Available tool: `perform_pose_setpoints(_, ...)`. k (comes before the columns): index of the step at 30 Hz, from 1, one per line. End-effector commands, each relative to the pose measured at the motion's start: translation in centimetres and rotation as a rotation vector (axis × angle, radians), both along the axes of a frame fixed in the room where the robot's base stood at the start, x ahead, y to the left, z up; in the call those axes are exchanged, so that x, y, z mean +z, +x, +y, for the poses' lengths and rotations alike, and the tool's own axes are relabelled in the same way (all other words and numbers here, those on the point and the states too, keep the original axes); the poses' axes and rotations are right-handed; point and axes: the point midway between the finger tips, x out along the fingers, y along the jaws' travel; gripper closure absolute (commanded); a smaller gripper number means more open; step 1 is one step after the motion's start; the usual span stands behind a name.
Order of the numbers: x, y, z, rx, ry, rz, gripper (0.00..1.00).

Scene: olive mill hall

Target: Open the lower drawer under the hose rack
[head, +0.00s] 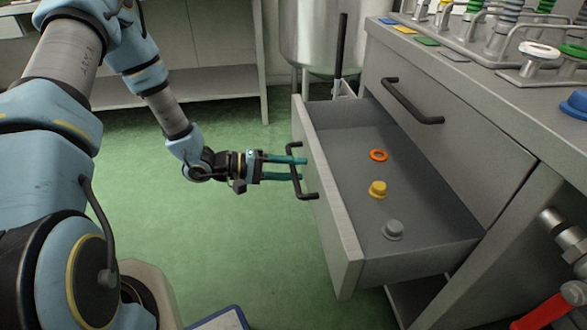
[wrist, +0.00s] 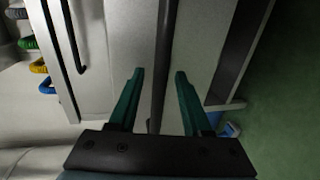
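The lower drawer (head: 350,237) is grey and stands pulled well out from the cabinet in the head view. Its dark bar handle (head: 310,196) is on the front panel. In the wrist view the handle (wrist: 165,60) runs between the green fingers of my gripper (wrist: 157,88), with a visible gap on each side. My gripper (head: 298,169) is open at the handle, its fingers apart on either side of the bar. The hose rack (head: 470,58) is on top of the cabinet, partly cut off by the picture edge.
An orange ring (head: 378,155), a yellow cap (head: 377,188) and a grey cap (head: 393,230) lie in the drawer. The upper drawer (head: 450,130) is shut. A steel tank (head: 318,40) stands behind. Green floor (head: 235,235) is clear left of the drawer.

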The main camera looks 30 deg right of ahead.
Motion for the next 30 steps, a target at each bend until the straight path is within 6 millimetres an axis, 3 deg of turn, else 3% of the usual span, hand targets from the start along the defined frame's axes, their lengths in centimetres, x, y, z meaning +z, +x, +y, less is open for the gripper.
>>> perform_pose_setpoints(11,0.3,0.4,0.9,0.002,0.0,-0.001,0.5)
perform_pose_setpoints(24,1.9,3.3,8.2,0.003,0.0,-0.002,0.5)
perform_pose_setpoints(30,2.2,3.8,9.7,0.002,0.0,0.0,0.5)
